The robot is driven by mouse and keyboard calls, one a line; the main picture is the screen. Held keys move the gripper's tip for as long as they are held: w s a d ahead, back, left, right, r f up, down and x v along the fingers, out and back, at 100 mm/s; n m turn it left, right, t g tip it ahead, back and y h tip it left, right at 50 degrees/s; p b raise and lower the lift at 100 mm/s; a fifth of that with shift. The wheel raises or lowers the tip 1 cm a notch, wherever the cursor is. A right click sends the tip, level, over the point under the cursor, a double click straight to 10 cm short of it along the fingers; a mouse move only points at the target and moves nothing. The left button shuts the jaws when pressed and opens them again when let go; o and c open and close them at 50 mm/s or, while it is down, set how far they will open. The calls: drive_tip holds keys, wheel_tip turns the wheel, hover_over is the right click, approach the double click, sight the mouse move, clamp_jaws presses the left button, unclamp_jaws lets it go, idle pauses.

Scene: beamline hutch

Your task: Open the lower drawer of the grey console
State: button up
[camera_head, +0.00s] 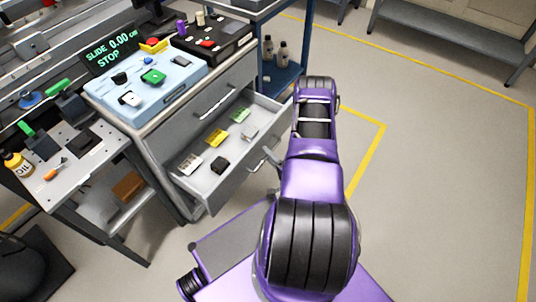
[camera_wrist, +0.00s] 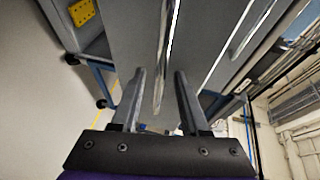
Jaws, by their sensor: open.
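The grey console (camera_head: 160,118) stands left of centre in the head view. Its lower drawer (camera_head: 232,180) is pulled out, with its inside showing. The drawer's bar handle (camera_head: 271,157) is on its front, partly hidden by my arm. In the wrist view, a bright handle bar (camera_wrist: 163,70) runs down the grey drawer front (camera_wrist: 125,35), its end between my fingers in the picture. My gripper (camera_wrist: 160,78) is open, a finger on each side of the bar; I cannot tell whether they touch it. In the head view my arm mostly hides the gripper.
The upper drawer, with its handle (camera_head: 215,101), is shut. The open drawer holds a black block (camera_head: 220,165), a yellow item (camera_head: 215,137) and a green one (camera_head: 240,115). A light-blue control box (camera_head: 150,88) sits on the console. Floor to the right is clear.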

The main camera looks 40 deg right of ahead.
drive_tip(key=s+r+p, duration=0.1)
drive_tip(key=s+r, duration=0.2)
drive_tip(key=s, duration=1.3)
drive_tip(key=shift+s+a, duration=0.15)
drive_tip(key=shift+a, duration=0.3)
drive_tip(key=shift+r, duration=0.1)
